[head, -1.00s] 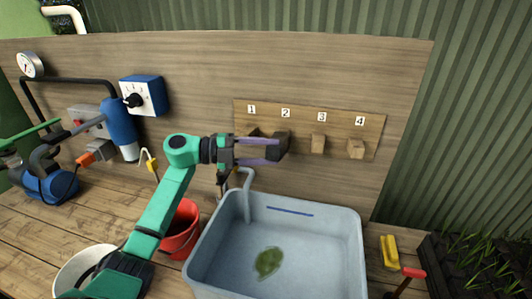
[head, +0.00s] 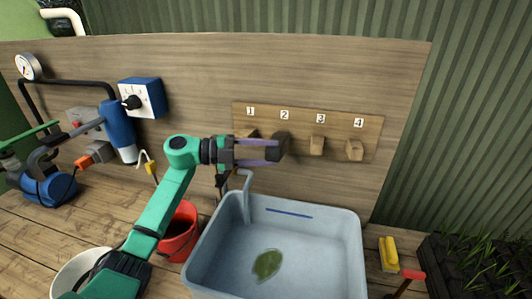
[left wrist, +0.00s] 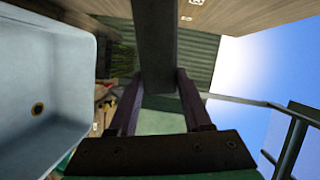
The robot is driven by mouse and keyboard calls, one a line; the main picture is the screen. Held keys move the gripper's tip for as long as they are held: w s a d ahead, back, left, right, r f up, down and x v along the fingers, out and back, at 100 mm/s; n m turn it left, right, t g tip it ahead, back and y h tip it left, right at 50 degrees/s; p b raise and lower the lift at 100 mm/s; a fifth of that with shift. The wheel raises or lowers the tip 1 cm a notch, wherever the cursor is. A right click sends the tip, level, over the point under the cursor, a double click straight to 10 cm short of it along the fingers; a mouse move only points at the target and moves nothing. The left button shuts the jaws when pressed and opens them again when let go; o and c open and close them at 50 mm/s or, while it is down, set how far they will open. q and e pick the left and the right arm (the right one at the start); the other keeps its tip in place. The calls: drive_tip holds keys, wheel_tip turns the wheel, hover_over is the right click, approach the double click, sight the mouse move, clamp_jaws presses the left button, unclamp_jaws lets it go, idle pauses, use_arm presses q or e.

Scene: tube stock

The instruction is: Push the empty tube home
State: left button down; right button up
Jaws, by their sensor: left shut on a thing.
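A wooden board (head: 370,118) on the back wall carries the labels 1 to 4, with a square block-like tube end under each. My left gripper (head: 262,149) is shut on the dark tube (head: 281,146) under label 2. In the left wrist view this dark tube (left wrist: 155,45) runs between the two fingers (left wrist: 158,100). The brown ends of tube 1 (head: 246,134), tube 3 (head: 317,145) and tube 4 (head: 354,150) stick out of the board. Tube 1 is partly hidden behind my gripper. I cannot see which tube is empty. My right gripper is not in view.
A pale blue basin (head: 205,245) with a green leaf-like patch stands below the board. A red bucket (head: 180,238) and a white bucket (head: 72,272) stand to its left. A yellow brush (head: 389,254) lies to its right. A dial box (head: 146,96) hangs on the wall.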

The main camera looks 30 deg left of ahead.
use_arm(q)
drive_tip(key=shift+w+a+f+b, duration=0.1)
drive_tip(key=shift+w+a+f, duration=0.05)
drive_tip(key=shift+w, duration=0.4)
drive_tip(key=shift+w+a+f+b, duration=0.1)
drive_tip(key=shift+w+a+b, duration=0.05)
drive_tip(key=shift+w, duration=0.45)
drive_tip(key=shift+w+a+f+b, duration=0.1)
drive_tip(key=shift+w+a+f, duration=0.05)
drive_tip(key=shift+w, duration=0.4)
drive_tip(key=shift+w+a+r, duration=0.1)
drive_tip(key=shift+r, duration=0.05)
idle(0.4)
drive_tip(key=shift+f, duration=0.2)
idle(1.0)
drive_tip(key=shift+c, duration=1.6)
unclamp_jaws()
drive_tip(key=shift+w, duration=0.1)
drive_tip(key=shift+o, duration=0.3)
drive_tip(key=shift+w+a+f, duration=0.1)
drive_tip(key=shift+w+f, duration=0.1)
drive_tip(key=shift+w, duration=0.05)
drive_tip(key=b+v, duration=0.6)
drive_tip(key=v, duration=0.8)
drive_tip(key=shift+a, duration=0.2)
drive_tip(key=shift+s, duration=0.15)
